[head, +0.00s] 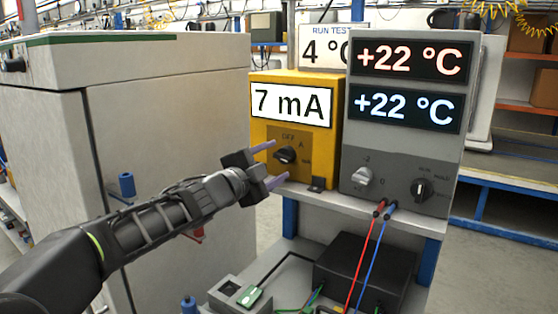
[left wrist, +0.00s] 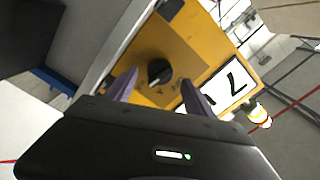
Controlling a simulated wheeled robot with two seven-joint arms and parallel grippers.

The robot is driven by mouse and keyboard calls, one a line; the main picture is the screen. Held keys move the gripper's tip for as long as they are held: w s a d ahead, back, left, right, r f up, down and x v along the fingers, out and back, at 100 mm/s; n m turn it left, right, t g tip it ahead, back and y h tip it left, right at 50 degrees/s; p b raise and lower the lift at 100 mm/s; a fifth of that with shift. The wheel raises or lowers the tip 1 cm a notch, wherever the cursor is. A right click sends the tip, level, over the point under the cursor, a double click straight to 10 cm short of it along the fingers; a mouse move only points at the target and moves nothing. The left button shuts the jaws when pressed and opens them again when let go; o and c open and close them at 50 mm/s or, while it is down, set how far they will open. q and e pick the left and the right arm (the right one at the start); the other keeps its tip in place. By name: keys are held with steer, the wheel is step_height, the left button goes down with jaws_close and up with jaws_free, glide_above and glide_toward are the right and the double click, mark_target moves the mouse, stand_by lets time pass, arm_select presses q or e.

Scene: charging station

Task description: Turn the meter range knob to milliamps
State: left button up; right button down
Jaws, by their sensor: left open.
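The yellow meter (head: 297,120) stands on a grey shelf and its screen reads 7 mA. Its black range knob (head: 285,155) sits below the screen, with OFF, A and mA marks around it; the pointer's exact direction is too small to tell. My left gripper (head: 268,165) is open, its two purple fingers pointing at the meter's face, one higher and one lower than the knob. In the left wrist view the knob (left wrist: 159,71) shows beyond and between the fingertips (left wrist: 160,92), which look apart from it. My right gripper is not in view.
A grey unit (head: 400,160) with two +22 °C displays and two knobs stands right of the meter. Red and blue leads (head: 373,235) hang from it. A grey cabinet (head: 60,130) stands at left. A black box (head: 365,270) lies on the lower shelf.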

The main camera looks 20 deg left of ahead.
arm_select(q)
steer(key=s, duration=0.5)
steer(key=shift+a, duration=0.35)
steer(key=shift+r, duration=0.1)
